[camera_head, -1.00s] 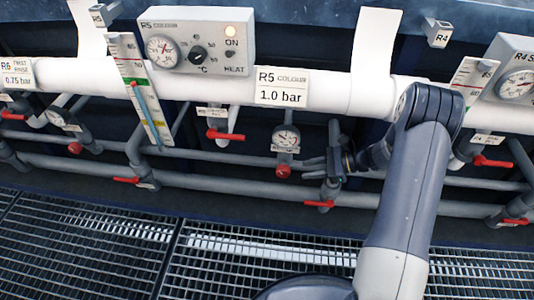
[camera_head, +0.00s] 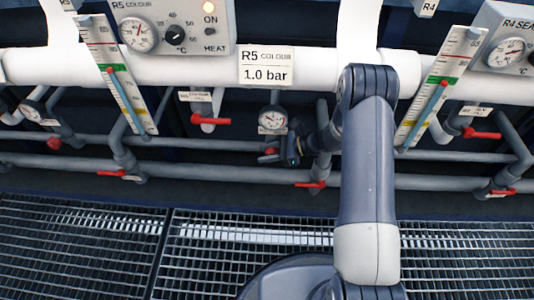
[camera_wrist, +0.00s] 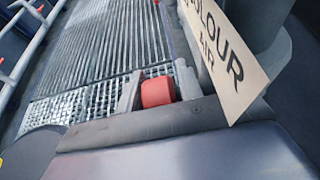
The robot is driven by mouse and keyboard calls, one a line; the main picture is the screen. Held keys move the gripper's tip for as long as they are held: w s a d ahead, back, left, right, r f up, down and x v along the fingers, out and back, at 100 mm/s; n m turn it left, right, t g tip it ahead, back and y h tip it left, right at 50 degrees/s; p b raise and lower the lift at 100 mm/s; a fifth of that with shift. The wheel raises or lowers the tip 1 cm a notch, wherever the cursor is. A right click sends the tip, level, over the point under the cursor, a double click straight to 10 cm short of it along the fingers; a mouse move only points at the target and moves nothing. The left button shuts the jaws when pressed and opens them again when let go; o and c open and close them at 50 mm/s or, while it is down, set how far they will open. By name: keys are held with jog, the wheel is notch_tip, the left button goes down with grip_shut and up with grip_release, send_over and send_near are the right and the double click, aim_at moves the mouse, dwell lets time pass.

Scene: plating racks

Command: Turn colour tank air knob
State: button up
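The red air knob (camera_head: 271,152) sits under a small round gauge (camera_head: 272,118) on the R5 colour pipework. The gauge needle is too small to read. My gripper (camera_head: 283,153) is at the knob from the right, partly hidden by its own dark body. In the wrist view the red knob (camera_wrist: 157,92) lies between my two grey fingers, which appear to meet its sides. A pale tag (camera_wrist: 225,60) reading "COLOUR AIR" hangs beside the right finger. The R5 sign (camera_head: 266,66) reads 1.0 bar.
Red-handled valves stand nearby: one upper left (camera_head: 210,120), one below (camera_head: 310,184) and one at right (camera_head: 482,133). Level scales flank the station at left (camera_head: 118,80) and right (camera_head: 440,85). A white pipe (camera_head: 190,64) runs above; floor grating (camera_head: 240,245) lies in front.

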jog(key=shift+c, duration=0.3)
jog(key=c, duration=0.6)
jog(key=shift+c, duration=0.2)
jog(key=shift+f+b, duration=0.1)
jog(key=shift+b, duration=0.35)
jog(key=shift+y+b, duration=0.3)
jog(key=shift+y, duration=0.2)
jog(key=shift+d+y+b, duration=0.1)
jog(key=shift+y+b, duration=0.9)
jog(key=shift+b, duration=0.15)
jog(key=shift+d+r+y+b, duration=0.1)
jog(key=shift+r+y+b, duration=0.15)
jog(key=shift+y+b, duration=0.65)
jog(key=shift+d+r+y+b, duration=0.1)
jog(key=shift+r+y+b, duration=0.1)
jog(key=shift+y+b, duration=0.65)
jog(key=shift+r+y, duration=0.1)
jog(key=shift+y, duration=0.15)
